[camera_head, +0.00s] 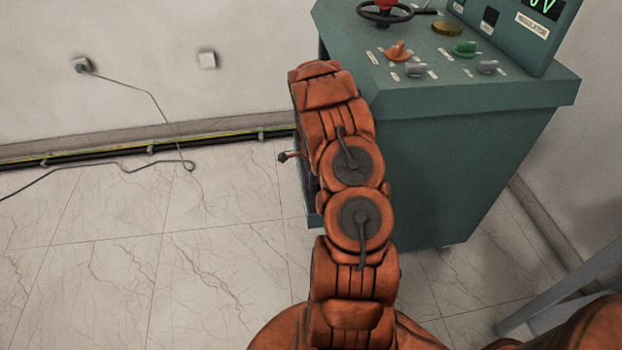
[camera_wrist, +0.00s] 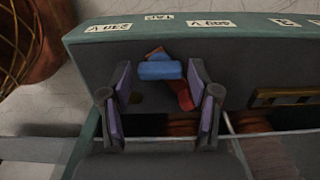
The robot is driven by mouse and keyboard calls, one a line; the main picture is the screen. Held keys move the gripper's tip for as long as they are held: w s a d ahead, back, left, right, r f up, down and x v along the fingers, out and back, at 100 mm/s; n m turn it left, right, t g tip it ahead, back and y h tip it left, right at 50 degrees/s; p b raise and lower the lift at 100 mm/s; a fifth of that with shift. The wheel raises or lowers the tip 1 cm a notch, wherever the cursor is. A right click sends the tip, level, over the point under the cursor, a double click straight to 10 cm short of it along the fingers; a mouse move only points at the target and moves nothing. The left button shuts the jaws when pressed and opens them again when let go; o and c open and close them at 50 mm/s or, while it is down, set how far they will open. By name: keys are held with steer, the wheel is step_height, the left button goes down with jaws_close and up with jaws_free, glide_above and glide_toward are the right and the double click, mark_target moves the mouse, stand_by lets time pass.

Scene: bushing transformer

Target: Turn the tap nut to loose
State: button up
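In the wrist view, a rounded blue piece (camera_wrist: 160,70) lies across a slanted red bar (camera_wrist: 183,95) on a dark face below the "TAP" label (camera_wrist: 158,17). This seems to be the tap nut and its link; I cannot tell exactly which part is the nut. My gripper (camera_wrist: 160,88) is open, with one purple-padded finger on either side of the blue piece. A gap shows at the left; the right finger is close to the blue and red pieces, and contact is unclear. In the head view my arm hides the gripper and nut.
The green cabinet (camera_head: 450,170) stands right of my arm, with knobs and a handwheel (camera_head: 385,14) on top. "240 V" (camera_wrist: 108,27) and "480 V" (camera_wrist: 210,23) labels flank "TAP". A brass-coloured bar (camera_wrist: 290,96) is at the right. Open floor (camera_head: 120,260) lies left; a cable (camera_head: 150,95) hangs by the wall.

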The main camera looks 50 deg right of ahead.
steer(key=c, duration=0.8)
